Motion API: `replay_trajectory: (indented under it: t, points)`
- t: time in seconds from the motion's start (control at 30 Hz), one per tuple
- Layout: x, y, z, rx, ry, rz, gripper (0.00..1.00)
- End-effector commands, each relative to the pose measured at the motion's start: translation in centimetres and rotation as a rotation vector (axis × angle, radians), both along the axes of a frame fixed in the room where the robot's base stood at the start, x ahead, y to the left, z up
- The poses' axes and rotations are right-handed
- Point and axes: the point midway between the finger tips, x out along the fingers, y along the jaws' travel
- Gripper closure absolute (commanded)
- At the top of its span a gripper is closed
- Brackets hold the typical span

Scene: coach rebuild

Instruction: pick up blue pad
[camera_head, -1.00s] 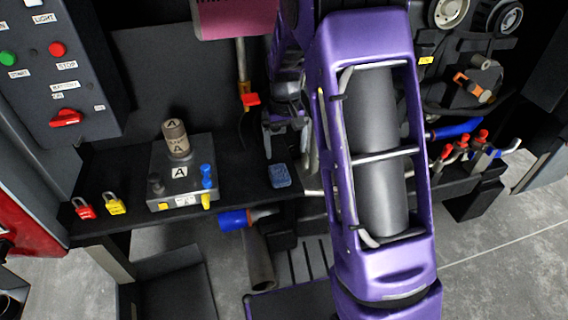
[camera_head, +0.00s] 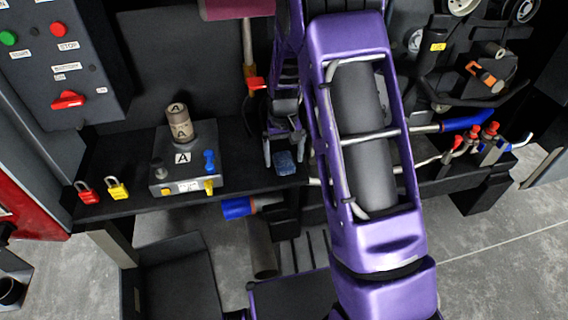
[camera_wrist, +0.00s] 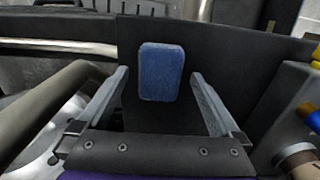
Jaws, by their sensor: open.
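The blue pad (camera_head: 284,163) is a small rounded block on the black shelf, near its front edge. In the wrist view the blue pad (camera_wrist: 161,71) sits upright in the picture, between and slightly beyond the two fingers. My gripper (camera_head: 284,160) is open, with one finger on each side of the pad in the head view. In the wrist view my gripper (camera_wrist: 160,75) shows clear gaps between the pad and both fingers. Neither finger touches it there.
A grey box marked A (camera_head: 188,168) stands on the shelf to the left, beside red (camera_head: 87,192) and yellow (camera_head: 117,188) padlocks. Red-handled valves (camera_head: 474,138) and a blue-gripped lever (camera_head: 466,120) are to the right. A silver rail (camera_wrist: 60,46) shows in the wrist view.

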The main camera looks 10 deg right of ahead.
Motion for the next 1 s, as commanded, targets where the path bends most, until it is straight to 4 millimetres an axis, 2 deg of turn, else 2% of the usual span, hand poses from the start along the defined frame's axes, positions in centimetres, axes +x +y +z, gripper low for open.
replay_trajectory:
  t: [0.03, 0.07, 0.5, 0.83, 1.0]
  points:
    - [0.0, 0.0, 0.0, 0.000, 0.000, 0.000, 0.00]
    - [0.0, 0.0, 0.0, 0.000, 0.000, 0.000, 0.05]
    - [0.0, 0.0, 0.1, 0.000, -0.001, -0.001, 0.85]
    - [0.1, 0.0, 0.4, 0.000, -0.002, -0.001, 0.86]
    - [0.1, 0.0, 1.9, 0.000, -0.004, -0.001, 0.86]
